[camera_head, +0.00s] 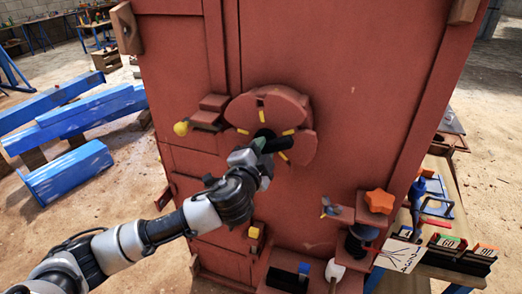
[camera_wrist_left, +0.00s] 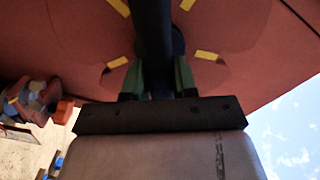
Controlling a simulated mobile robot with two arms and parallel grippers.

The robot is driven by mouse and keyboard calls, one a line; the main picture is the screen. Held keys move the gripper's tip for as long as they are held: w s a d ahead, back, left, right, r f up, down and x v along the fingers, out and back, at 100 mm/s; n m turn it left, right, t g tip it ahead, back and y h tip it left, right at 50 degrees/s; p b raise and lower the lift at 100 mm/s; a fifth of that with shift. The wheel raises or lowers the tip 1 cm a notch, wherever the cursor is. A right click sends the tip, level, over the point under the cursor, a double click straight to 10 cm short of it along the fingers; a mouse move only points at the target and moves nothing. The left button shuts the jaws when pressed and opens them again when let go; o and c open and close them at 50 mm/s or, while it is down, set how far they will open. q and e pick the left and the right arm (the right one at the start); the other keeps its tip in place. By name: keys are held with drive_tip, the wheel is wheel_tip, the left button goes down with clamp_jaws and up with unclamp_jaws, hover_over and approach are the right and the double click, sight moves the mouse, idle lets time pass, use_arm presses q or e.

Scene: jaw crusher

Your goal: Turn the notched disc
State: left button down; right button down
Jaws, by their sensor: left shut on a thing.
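The notched disc (camera_head: 290,108) is a red-brown round plate with notches and yellow marks, mounted on the front of the large red-brown machine. A black bar (camera_head: 279,144) stands out from its centre. My left gripper (camera_head: 262,146) is at the disc's lower middle, shut on this bar. In the left wrist view, the green-padded fingers of the left gripper (camera_wrist_left: 158,78) sit on either side of the black bar (camera_wrist_left: 152,35). The disc (camera_wrist_left: 228,25) fills the top behind it. My left arm hides the area below left of the disc. My right gripper is not in view.
A yellow knob (camera_head: 181,128) sticks out left of the disc. An orange star knob (camera_head: 379,201) and a black knob (camera_head: 362,235) are at lower right. A bench with tools stands right of the machine. Blue beams (camera_head: 70,172) lie on the ground at left.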

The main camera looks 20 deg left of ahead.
use_arm(q)
drive_tip(key=shift+f+n+b, duration=0.15)
drive_tip(key=shift+n+b, duration=0.25)
drive_tip(key=shift+n, duration=0.4)
drive_tip(key=c, duration=0.9)
unclamp_jaws()
drive_tip(key=s+b, duration=0.1)
drive_tip(key=s, duration=0.4)
drive_tip(key=s+b, duration=0.2)
drive_tip(key=s, duration=0.4)
drive_tip(key=shift+a, duration=0.2)
drive_tip(key=shift+w, duration=0.1)
